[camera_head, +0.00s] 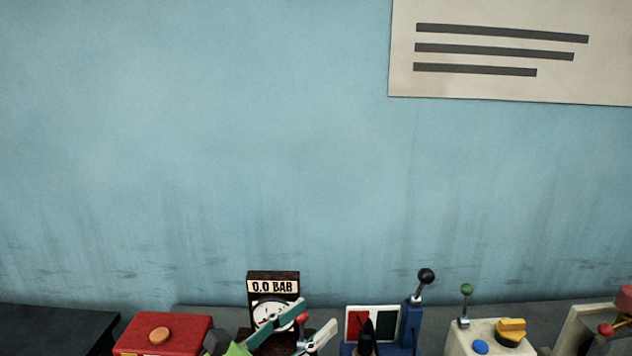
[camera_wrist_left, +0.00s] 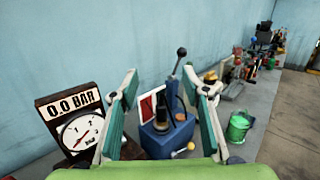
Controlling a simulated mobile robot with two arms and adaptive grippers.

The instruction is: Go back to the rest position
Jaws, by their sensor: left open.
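My left gripper (camera_head: 318,317) is at the bottom of the head view, with its teal fingers spread apart and no object held. In the left wrist view the same gripper (camera_wrist_left: 160,80) shows two open fingers, with a blue device (camera_wrist_left: 166,140) visible beyond the gap. A dark gauge marked "0.0 BAR" (camera_head: 273,286) stands behind the fingers in the head view. The gauge (camera_wrist_left: 70,115) is left of the fingers in the wrist view. My right gripper is not in view.
A red box with an orange button (camera_head: 180,328) stands left, and a white box with a yellow knob (camera_head: 470,345) right. A black-knobbed lever (camera_head: 419,290) rises beside a red-white-green panel (camera_head: 358,325). A green container (camera_wrist_left: 238,127) is on the bench. The blue wall is behind.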

